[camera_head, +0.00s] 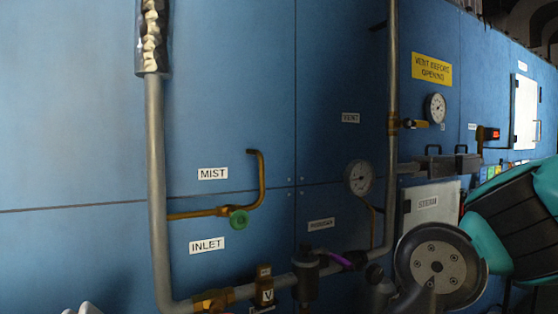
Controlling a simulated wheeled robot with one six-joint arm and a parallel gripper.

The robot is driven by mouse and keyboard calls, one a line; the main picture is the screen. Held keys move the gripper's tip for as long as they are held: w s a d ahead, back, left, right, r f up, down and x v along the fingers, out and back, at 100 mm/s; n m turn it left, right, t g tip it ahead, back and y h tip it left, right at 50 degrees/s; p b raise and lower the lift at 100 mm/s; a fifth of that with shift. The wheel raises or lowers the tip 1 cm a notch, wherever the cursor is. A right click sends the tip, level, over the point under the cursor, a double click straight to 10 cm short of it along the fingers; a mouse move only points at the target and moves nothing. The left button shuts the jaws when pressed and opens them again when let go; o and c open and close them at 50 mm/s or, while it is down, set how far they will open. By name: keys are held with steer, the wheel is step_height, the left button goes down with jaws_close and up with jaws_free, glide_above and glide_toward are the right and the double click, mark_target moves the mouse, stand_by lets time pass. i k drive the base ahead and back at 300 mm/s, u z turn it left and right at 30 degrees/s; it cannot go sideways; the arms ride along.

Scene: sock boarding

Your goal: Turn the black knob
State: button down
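A small dark round knob (374,273) shows low in the head view, right of centre, just left of a large grey disc. A black valve body (306,270) stands to its left on the lower pipe, with a purple lever (341,260) reaching right from it. I cannot tell for sure which dark part is the black knob of the task. My gripper is not clearly seen in this view. The grey disc and the teal and black part at right look like my arm and hide the panel behind them.
A grey pipe (157,190) runs down the left and along the bottom. A brass pipe with a green knob (239,219) sits between the MIST and INLET labels. A gauge (359,177) and a vertical pipe (391,150) stand right of centre. The upper-middle blue panel (240,80) is clear.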

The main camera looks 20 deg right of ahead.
mark_target(374, 274)
steer(key=u, duration=0.8)
steer(key=i, duration=0.25)
steer(key=z, duration=0.75)
steer(key=k, duration=0.45)
steer(key=z, duration=0.3)
steer(key=i, duration=0.85)
steer(key=u, duration=0.3)
